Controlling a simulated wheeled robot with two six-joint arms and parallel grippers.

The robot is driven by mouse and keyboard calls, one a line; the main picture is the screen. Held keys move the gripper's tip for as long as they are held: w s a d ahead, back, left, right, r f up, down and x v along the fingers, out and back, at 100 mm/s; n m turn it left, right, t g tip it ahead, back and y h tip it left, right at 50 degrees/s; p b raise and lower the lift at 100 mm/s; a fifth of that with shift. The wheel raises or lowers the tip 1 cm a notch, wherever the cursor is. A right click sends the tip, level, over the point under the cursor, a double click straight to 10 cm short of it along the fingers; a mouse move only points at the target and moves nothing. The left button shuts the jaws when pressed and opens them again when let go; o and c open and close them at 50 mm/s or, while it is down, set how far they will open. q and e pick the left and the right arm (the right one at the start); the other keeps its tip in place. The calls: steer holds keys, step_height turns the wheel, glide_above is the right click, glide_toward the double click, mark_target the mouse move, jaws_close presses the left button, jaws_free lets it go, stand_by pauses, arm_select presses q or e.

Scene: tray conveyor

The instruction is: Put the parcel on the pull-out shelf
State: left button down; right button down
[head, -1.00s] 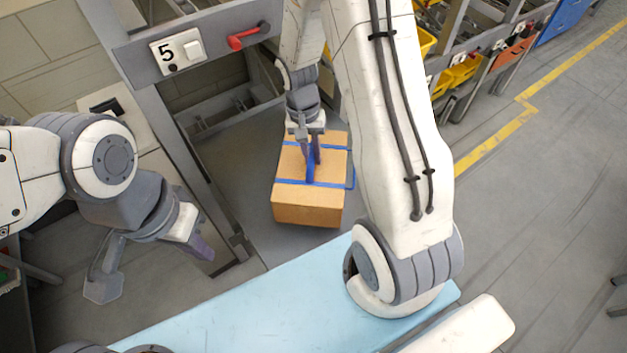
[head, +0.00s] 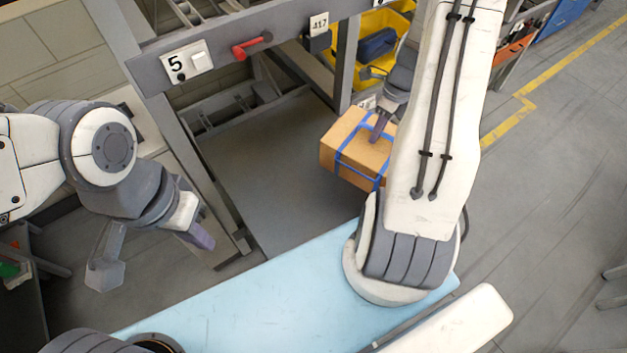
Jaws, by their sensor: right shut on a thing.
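The parcel (head: 349,142) is a brown cardboard box with blue straps. My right gripper (head: 379,128) is shut on its strapped top and holds it tilted, just left of my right arm. My arm hides the parcel's right side. My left gripper (head: 150,252) is open and empty at the left, well apart from the parcel. A smooth dark grey surface (head: 262,165) lies between the rack posts, left of the parcel. I cannot tell whether it is the pull-out shelf or floor.
A grey rack beam (head: 222,46) carries a number 5 plate (head: 188,62) and a red handle (head: 252,46). A rack post (head: 346,62) stands close behind the parcel. A yellow bin (head: 345,22) is at the back. A pale blue flat surface (head: 265,300) spans the front.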

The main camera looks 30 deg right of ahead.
mark_target(344, 136)
steer(key=d+m, duration=0.1)
steer(key=m, duration=0.1)
steer(key=s+d+r+m, duration=0.1)
steer(key=shift+s+d+m+t+p, duration=0.1)
steer(key=shift+d+m+t+p, duration=0.2)
steer(key=shift+m+t+p, duration=0.1)
steer(key=w+a+f, duration=0.2)
steer(key=a, duration=0.1)
steer(key=w+a+f+p, duration=0.1)
steer(key=w+a+f, duration=0.1)
steer(key=a, duration=0.1)
steer(key=w+a+f, duration=0.2)
steer(key=a+f, duration=0.1)
steer(key=shift+w+a+p, duration=0.2)
steer(key=shift+w+p, duration=0.05)
steer(key=shift+p, duration=0.1)
steer(key=shift+f, duration=2.05)
steer(key=shift+f+b, duration=0.15)
steer(key=shift+b, duration=0.2)
steer(key=c, duration=0.8)
jaws_free()
steer(key=shift+c, duration=0.2)
